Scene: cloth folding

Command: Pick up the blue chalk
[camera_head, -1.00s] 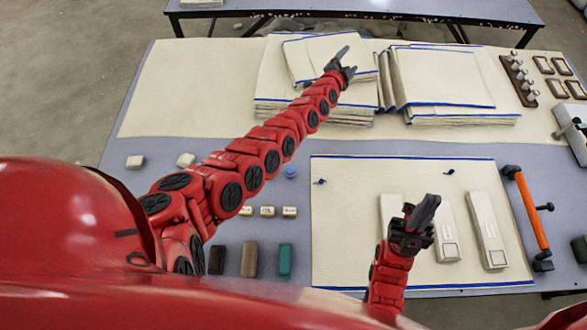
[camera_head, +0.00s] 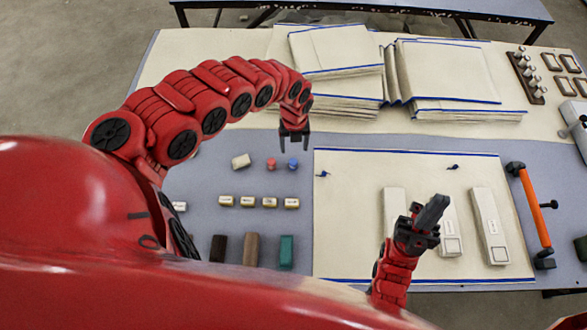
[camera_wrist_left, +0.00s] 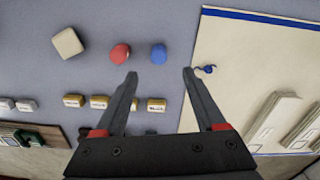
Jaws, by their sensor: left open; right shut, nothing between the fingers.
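The blue chalk (camera_head: 293,164) is a small blue piece on the grey table, left of the cream cloth. In the left wrist view the blue chalk (camera_wrist_left: 158,54) lies ahead of the fingertips, roughly between them in the picture. A red chalk (camera_head: 271,164) lies just left of it. My left gripper (camera_head: 294,149) is open and empty, pointing down near the two chalks; it also shows in the left wrist view (camera_wrist_left: 160,73). My right gripper (camera_head: 436,208) is shut and empty over the cream cloth at the right.
A white block (camera_head: 241,161) lies left of the chalks. Several small labelled blocks (camera_head: 248,202) form a row in front. The cream cloth (camera_head: 345,210) carries pale boxes and small dark blue pieces. Stacked cloths (camera_head: 335,48) stand behind. An orange-handled tool (camera_head: 534,207) lies right.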

